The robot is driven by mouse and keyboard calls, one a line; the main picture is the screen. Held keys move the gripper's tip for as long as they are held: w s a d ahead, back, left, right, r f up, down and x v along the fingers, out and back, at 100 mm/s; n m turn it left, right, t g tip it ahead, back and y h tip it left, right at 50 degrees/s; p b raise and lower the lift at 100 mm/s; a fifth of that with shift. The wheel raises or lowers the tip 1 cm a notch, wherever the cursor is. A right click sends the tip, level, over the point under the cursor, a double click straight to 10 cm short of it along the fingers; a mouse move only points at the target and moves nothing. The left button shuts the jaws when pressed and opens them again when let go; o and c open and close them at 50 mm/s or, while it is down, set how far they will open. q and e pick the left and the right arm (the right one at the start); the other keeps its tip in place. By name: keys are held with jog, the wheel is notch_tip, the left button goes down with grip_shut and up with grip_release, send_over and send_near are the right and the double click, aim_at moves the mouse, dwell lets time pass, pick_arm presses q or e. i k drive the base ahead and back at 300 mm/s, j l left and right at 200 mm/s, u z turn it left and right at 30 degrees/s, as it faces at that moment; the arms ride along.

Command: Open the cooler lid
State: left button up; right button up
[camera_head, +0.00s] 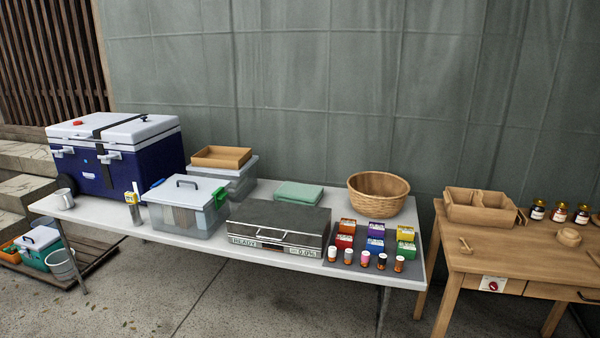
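A large dark blue cooler (125,164) stands at the left end of the white table. Its white cooler lid (108,130) lies flat and closed on the body. A black strap runs over the lid and down the front. White latches (108,155) show on the front side, and a red cap (78,123) sits on top of the lid. A smaller teal cooler (38,256) with a white lid stands low at the left, by the table leg, also closed. Neither of my grippers is in view.
A clear bin (180,222), a silver cup (64,199) and a yellow-topped canister (133,210) stand near the large cooler on the white table (105,212). A grey metal case (280,222), small boxes, jars and a wicker basket (378,194) fill the right part. A wooden table (470,262) stands right.

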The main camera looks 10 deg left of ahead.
aim_at(114, 129)
jog(key=i+u, duration=0.5)
jog(key=i+l+u, duration=0.1)
jog(key=i+u, duration=0.4)
jog(key=i+j+u, duration=0.15)
jog(key=i+u, duration=0.7)
jog(key=u, duration=0.15)
jog(key=i+l+u, duration=0.1)
jog(key=i+u, duration=0.15)
jog(key=i, duration=0.75)
